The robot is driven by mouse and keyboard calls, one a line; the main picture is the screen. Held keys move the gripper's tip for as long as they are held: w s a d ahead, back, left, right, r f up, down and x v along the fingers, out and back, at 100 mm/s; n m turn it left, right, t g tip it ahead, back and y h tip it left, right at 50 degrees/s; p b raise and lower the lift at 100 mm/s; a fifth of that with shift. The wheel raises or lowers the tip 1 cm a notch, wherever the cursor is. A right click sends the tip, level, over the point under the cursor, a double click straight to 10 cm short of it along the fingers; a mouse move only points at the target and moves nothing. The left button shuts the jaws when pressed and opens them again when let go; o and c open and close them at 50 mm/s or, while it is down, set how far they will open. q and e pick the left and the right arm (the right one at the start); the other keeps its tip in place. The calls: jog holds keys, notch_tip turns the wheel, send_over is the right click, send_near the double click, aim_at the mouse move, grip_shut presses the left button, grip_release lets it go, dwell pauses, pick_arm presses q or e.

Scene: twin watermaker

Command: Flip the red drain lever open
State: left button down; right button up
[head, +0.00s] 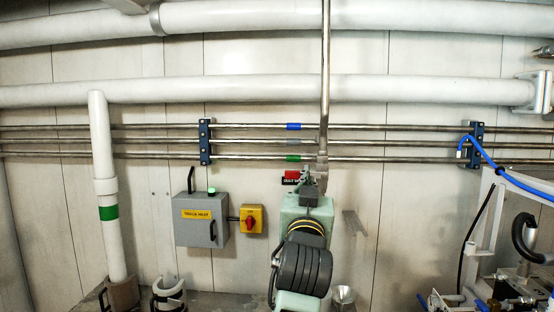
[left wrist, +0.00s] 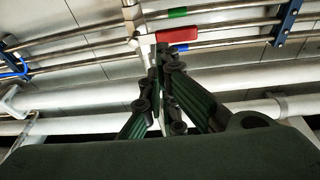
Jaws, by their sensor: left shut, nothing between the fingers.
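The red drain lever (head: 291,174) is on the wall just left of a vertical steel pipe (head: 325,90), with a dark label partly hidden under it. In the left wrist view the red lever (left wrist: 178,35) lies across, just beyond and to the right of the fingertips. My left gripper (head: 309,190) is just below and right of the lever in the head view. Its fingers (left wrist: 160,50) are shut and empty. Whether they touch the lever I cannot tell. My right gripper is not in view.
Horizontal steel pipes (head: 400,142) run along the wall behind the lever. A grey box (head: 201,220) and a yellow switch box with a red knob (head: 251,219) are mounted left of my arm. A white frame with blue hose (head: 485,155) stands at the right.

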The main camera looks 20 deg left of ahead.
pick_arm(q)
jog(key=s+a+r+n+y, duration=0.1)
jog(key=s+a+r, duration=0.1)
jog(key=r, duration=0.3)
jog(key=shift+s+y, duration=0.3)
jog(key=shift+s, duration=0.2)
jog(key=r+p+x, duration=0.1)
jog(key=p+x, duration=0.4)
jog(key=x, duration=0.5)
notch_tip(320, 180, down, 5)
jog(key=shift+r+p, duration=0.15)
jog(key=shift+p, duration=0.5)
